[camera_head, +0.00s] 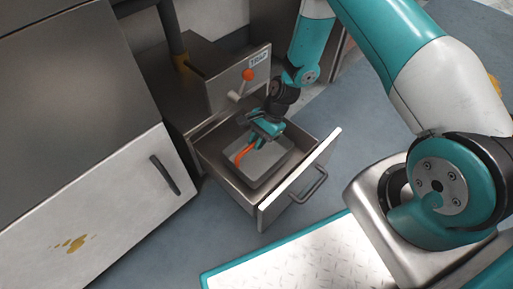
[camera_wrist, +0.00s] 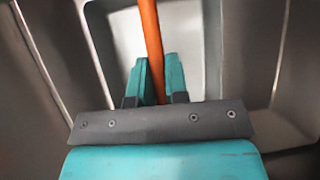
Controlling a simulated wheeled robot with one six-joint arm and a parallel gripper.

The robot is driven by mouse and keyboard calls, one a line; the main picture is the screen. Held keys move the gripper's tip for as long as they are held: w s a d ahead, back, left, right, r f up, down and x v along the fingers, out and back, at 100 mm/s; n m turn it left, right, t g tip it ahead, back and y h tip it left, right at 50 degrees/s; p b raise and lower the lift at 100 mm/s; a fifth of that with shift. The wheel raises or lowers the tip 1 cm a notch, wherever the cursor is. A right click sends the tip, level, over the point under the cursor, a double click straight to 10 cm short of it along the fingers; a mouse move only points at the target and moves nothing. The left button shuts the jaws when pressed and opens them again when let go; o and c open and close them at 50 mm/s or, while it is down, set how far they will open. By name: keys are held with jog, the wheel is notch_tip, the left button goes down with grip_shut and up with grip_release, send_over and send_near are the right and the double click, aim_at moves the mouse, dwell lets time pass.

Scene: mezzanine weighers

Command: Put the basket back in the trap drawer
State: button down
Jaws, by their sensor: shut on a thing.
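The trap drawer (camera_head: 254,204) is pulled open below a grey housing with a label. The basket (camera_head: 266,172) is a grey, square-cornered container with an orange handle (camera_head: 240,156); it is inside the drawer's outline. My gripper (camera_head: 248,147) reaches down over the basket and is shut on the orange handle. In the wrist view the teal fingers (camera_wrist: 158,82) close around the orange handle (camera_wrist: 151,35), with the pale basket (camera_wrist: 185,25) behind it. I cannot tell whether the basket touches the drawer floor.
The housing (camera_head: 226,84) behind the drawer carries an orange-knobbed lever (camera_head: 248,75). A grey cabinet with a dark handle (camera_head: 165,174) stands at left. The drawer's front has a bar handle (camera_head: 309,186).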

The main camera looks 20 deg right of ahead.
jog(key=shift+f, duration=0.95)
jog(key=shift+r, duration=0.1)
jog(key=c, duration=1.1)
grip_release()
